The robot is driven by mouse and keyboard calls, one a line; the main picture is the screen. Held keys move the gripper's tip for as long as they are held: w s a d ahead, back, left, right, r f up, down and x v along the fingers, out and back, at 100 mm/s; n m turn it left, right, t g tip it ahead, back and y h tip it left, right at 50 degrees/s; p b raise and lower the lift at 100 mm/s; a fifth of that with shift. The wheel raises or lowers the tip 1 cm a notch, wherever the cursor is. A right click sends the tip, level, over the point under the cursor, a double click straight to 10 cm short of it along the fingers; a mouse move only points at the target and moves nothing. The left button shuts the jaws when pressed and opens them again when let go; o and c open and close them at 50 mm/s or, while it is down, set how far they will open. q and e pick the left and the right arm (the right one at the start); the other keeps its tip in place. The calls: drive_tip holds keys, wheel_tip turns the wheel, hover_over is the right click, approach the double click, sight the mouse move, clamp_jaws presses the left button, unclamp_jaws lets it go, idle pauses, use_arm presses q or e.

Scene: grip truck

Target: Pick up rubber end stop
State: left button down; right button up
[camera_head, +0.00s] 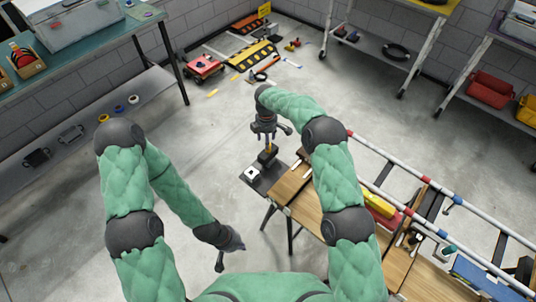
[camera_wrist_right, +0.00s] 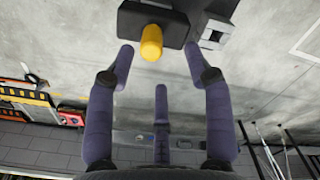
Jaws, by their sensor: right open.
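A dark block with a yellow peg (camera_head: 267,155), which I take to be the rubber end stop, stands on a dark plate (camera_head: 266,184) at the end of the wooden bench. In the right wrist view its yellow peg (camera_wrist_right: 151,42) points toward the camera from a dark square base. My right gripper (camera_head: 268,137) is just above it, pointing down. In the right wrist view its fingers (camera_wrist_right: 158,48) are spread, the peg lying between the outer tips with no clear contact. My left gripper (camera_head: 221,262) hangs low at left of centre; its finger opening is unclear.
A pale block with a dark square hole (camera_head: 251,173) sits close beside the yellow-pegged piece. A ladder (camera_head: 440,205) and loose tools lie on the bench (camera_head: 300,200) to the right. Open floor (camera_head: 210,130) lies to the left.

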sight(268, 152)
drive_tip(key=shift+w+d+f+b, duration=0.15)
drive_tip(key=shift+f+b, duration=0.1)
drive_tip(key=shift+f, duration=0.6)
drive_tip(key=shift+w+d+f+b, duration=0.1)
drive_tip(key=shift+f+b, duration=0.1)
drive_tip(key=shift+f, duration=0.7)
drive_tip(key=shift+w+d+f+b, duration=0.15)
drive_tip(key=shift+f+b, duration=0.1)
drive_tip(key=shift+f, duration=0.6)
drive_tip(key=shift+a, duration=0.1)
drive_tip(key=shift+c, duration=0.2)
clamp_jaws()
